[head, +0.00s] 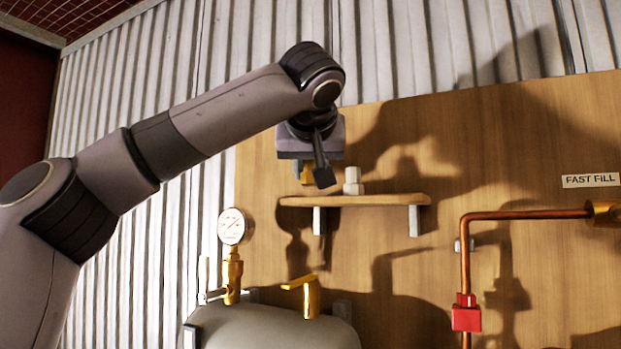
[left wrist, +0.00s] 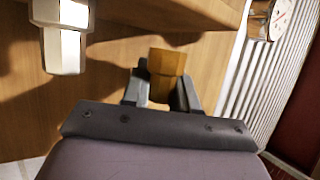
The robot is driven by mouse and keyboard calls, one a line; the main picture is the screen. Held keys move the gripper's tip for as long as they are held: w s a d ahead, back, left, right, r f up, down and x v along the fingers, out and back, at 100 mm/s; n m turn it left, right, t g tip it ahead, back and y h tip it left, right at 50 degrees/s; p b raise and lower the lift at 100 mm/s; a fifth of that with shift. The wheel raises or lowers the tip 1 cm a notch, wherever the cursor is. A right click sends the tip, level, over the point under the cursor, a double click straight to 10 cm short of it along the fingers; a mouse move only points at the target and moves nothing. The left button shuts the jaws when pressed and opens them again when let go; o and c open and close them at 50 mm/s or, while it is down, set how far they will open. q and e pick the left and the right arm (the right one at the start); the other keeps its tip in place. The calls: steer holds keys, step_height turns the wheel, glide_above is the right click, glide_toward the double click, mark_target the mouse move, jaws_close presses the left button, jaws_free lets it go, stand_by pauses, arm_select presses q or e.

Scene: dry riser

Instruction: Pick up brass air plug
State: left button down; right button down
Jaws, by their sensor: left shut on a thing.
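The brass air plug (left wrist: 167,70) is a small gold-brown block between the two fingers of my left gripper (left wrist: 161,93) in the left wrist view. The fingers are shut on it, one on each side. In the head view my left gripper (head: 308,177) points down above the left part of a small wooden shelf (head: 375,200). Only a small gold piece of the plug (head: 305,174) shows there, partly hidden by the gripper. It looks a little above the shelf top. My right gripper is in neither view.
A pale metal hex fitting (head: 353,183) stands on the shelf just right of my gripper; it also shows in the left wrist view (left wrist: 64,42). Below are a pressure gauge (head: 232,227), a brass lever (head: 303,292) and a grey tank (head: 270,330). A copper pipe (head: 464,260) runs at right.

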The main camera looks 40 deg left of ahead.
arm_select(q)
step_height(320, 180, up, 3)
steer(key=shift+r, duration=0.15)
steer(key=shift+w+d+r, duration=0.1)
steer(key=shift+d, duration=0.2)
steer(key=shift+r, duration=0.2)
steer(key=shift+a+r, duration=0.2)
steer(key=shift+r, duration=0.25)
steer(key=shift+s, duration=0.2)
steer(key=s+d+b, duration=0.1)
steer(key=s+d, duration=0.2)
steer(key=s, duration=0.6)
steer(key=s+d+b, duration=0.2)
steer(key=s, duration=0.7)
steer(key=shift+s+d, duration=0.25)
steer(key=shift+d, duration=0.15)
